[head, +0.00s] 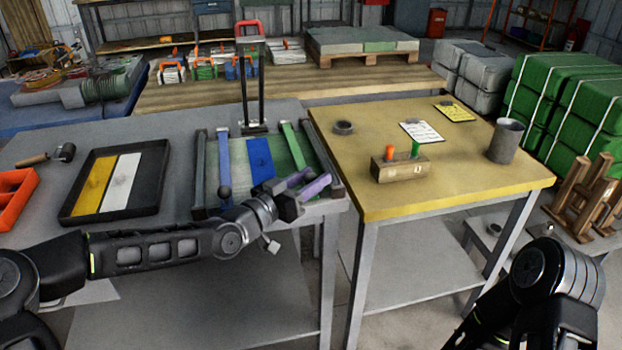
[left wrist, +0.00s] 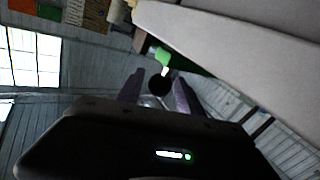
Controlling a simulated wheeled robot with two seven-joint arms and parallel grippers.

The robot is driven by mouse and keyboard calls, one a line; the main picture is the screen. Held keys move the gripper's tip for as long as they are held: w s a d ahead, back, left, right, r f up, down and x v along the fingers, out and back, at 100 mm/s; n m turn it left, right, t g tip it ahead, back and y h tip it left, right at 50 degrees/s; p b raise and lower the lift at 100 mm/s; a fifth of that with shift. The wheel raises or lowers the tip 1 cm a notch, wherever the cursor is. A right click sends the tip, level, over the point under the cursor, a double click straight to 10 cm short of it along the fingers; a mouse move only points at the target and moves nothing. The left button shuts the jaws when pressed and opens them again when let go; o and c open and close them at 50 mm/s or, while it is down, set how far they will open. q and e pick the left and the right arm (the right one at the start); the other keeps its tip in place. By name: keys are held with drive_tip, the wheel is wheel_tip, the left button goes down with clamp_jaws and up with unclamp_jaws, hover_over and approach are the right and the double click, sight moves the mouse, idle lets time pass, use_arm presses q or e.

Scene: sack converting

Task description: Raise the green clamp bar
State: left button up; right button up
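The green clamp bar (head: 292,146) lies along the right part of a press bed on the grey table, its near end at my left gripper. In the left wrist view, the bar's green end (left wrist: 162,56) carries a round black knob (left wrist: 159,85). My left gripper (head: 311,183) has purple fingers, which are spread apart in the left wrist view (left wrist: 158,92). The knob shows between the fingers, with gaps on both sides; I cannot tell its depth relative to the tips. My right arm shows at the lower right of the head view, but its gripper is out of view.
A black tray (head: 150,207) holds yellow and white pieces. The yellow table (head: 463,178) at right carries a wooden block (head: 400,171) and a grey cup (head: 506,141).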

use_arm(q)
clamp_jaws()
idle(1.1)
